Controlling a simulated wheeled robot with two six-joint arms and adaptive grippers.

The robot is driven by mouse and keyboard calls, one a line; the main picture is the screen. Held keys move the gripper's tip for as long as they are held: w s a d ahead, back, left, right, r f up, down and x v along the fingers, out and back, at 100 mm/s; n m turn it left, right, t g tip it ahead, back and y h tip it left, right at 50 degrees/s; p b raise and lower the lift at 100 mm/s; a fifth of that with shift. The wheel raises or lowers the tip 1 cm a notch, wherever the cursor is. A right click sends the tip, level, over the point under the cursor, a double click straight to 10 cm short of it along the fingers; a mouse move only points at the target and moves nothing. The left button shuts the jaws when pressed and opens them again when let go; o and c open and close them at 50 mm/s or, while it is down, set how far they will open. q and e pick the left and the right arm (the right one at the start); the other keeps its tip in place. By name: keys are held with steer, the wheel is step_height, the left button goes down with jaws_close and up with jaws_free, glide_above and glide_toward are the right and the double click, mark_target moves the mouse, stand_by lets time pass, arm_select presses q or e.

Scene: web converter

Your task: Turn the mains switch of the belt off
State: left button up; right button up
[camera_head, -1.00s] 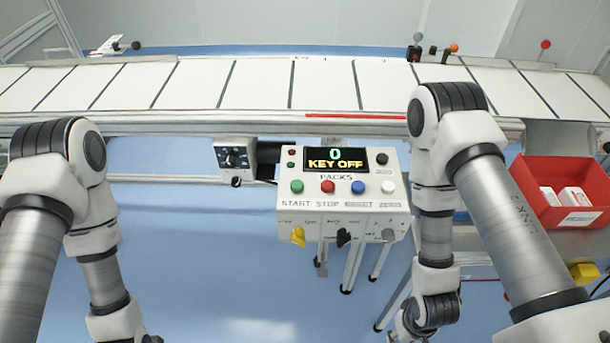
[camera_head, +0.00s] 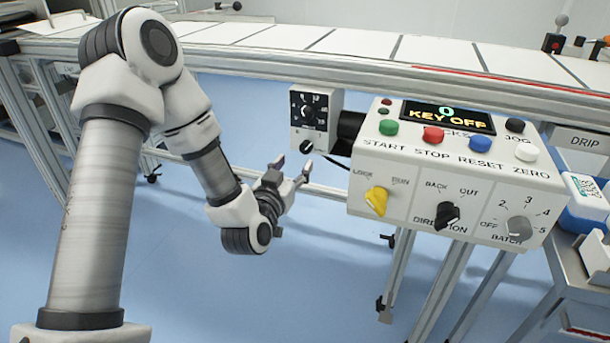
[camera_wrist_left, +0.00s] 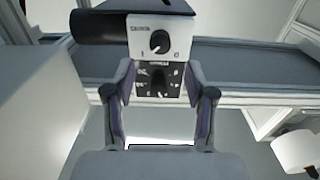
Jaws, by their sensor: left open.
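A small white box (camera_head: 322,103) is left of the main control panel, with a numbered dial (camera_head: 308,109) and a black knob (camera_head: 307,147) near its bottom edge. In the left wrist view, a black knob (camera_wrist_left: 159,42) with a pale pointer line is on the box's white face (camera_wrist_left: 180,30); a marked dial (camera_wrist_left: 161,82) shows below it, between the fingers. My left gripper (camera_head: 292,165) is open and empty, just below and left of the box. It shows open in the left wrist view too (camera_wrist_left: 165,100). My right gripper is out of view.
The control panel (camera_head: 400,180) carries buttons, a yellow LOCK/RUN knob (camera_head: 376,201), a black direction knob (camera_head: 447,216), a grey batch knob (camera_head: 519,228) and a KEY OFF display (camera_head: 448,117). The conveyor (camera_head: 340,41) runs behind. Open floor lies below my left gripper.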

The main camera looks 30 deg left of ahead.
mark_target(304, 149)
arm_select(q)
steer(key=b+x, duration=0.1)
steer(key=x, duration=0.6)
steer(key=shift+w+r, duration=0.1)
steer(key=shift+w, duration=0.1)
jaws_close()
